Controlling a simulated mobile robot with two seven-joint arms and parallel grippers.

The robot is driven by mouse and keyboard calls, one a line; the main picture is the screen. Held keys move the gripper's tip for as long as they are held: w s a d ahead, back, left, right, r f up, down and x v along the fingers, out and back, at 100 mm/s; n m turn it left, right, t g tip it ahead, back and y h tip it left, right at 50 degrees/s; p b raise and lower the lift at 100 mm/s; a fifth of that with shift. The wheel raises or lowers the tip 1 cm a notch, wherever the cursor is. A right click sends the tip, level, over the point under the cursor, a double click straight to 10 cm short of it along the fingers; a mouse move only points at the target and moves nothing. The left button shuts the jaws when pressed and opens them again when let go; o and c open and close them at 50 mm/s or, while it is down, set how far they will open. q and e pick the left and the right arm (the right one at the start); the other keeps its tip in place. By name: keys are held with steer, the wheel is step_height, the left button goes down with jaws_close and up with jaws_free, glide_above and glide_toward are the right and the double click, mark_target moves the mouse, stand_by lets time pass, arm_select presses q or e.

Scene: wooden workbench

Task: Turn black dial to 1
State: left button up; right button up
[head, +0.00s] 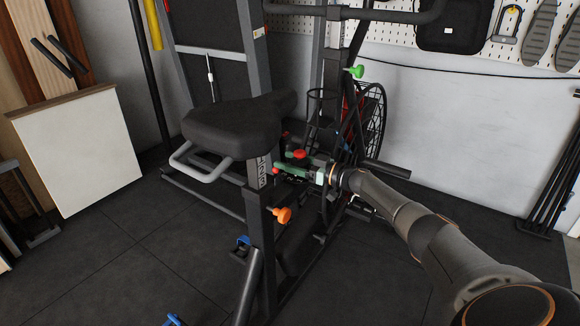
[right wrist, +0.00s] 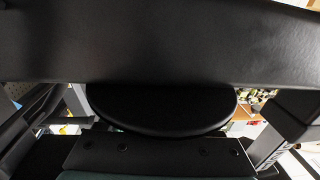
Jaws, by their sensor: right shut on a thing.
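In the head view my right gripper (head: 288,171) is at the frame of a black exercise bike (head: 262,200), just below the front of its seat. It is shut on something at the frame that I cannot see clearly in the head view. In the right wrist view a black, smooth, rounded disc (right wrist: 160,108), which looks like the black dial, is close in front of the gripper. Its upper part is hidden behind a wide black surface, and its lower edge by a dark screwed plate. No number or pointer shows. My left gripper is not in view.
The black seat (head: 235,125) with a grey handle (head: 200,163) is just above and left of the gripper. A red knob (head: 300,154) and an orange knob (head: 283,214) are close by. A white board (head: 78,150) leans at left.

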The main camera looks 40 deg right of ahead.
mark_target(308, 166)
stand_by(0.4)
steer(key=o, duration=1.4)
steer(key=shift+c, duration=0.2)
steer(key=p+v, duration=0.5)
steer(key=v, duration=0.6)
steer(key=shift+p, duration=0.3)
steer(key=shift+v, duration=0.75)
